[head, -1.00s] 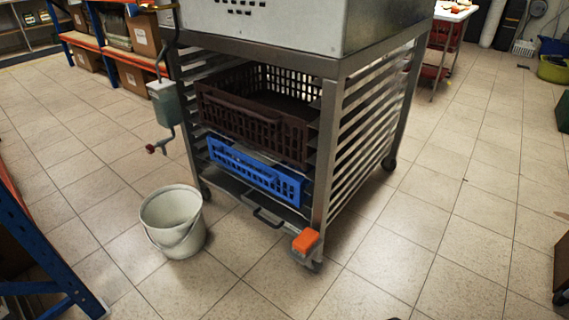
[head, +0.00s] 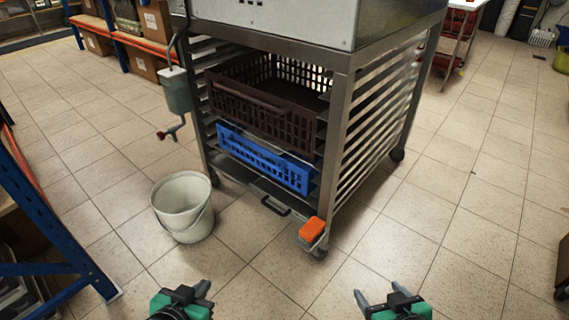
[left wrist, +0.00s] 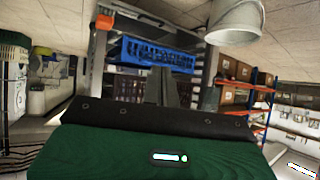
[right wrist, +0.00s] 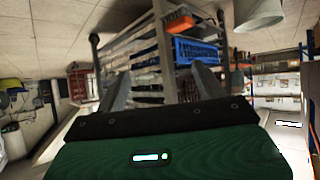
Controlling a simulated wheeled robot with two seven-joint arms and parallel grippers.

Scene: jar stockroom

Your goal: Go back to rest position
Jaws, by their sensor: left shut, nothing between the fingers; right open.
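My left gripper (head: 190,292) is at the bottom of the head view, left of centre. It is empty, and in the left wrist view its fingers (left wrist: 161,88) are together. My right gripper (head: 382,297) is at the bottom of the head view, right of centre. Its fingers are spread and empty, also in the right wrist view (right wrist: 160,88). Both grippers are over open floor in front of the metal rack and touch nothing that I can see.
The metal rack (head: 338,150) holds a brown crate (head: 262,112) above a blue crate (head: 262,160). An orange block (head: 312,230) sits at its front corner. A bucket (head: 183,212) stands on the floor to its left. A blue shelf frame (head: 50,220) is at far left.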

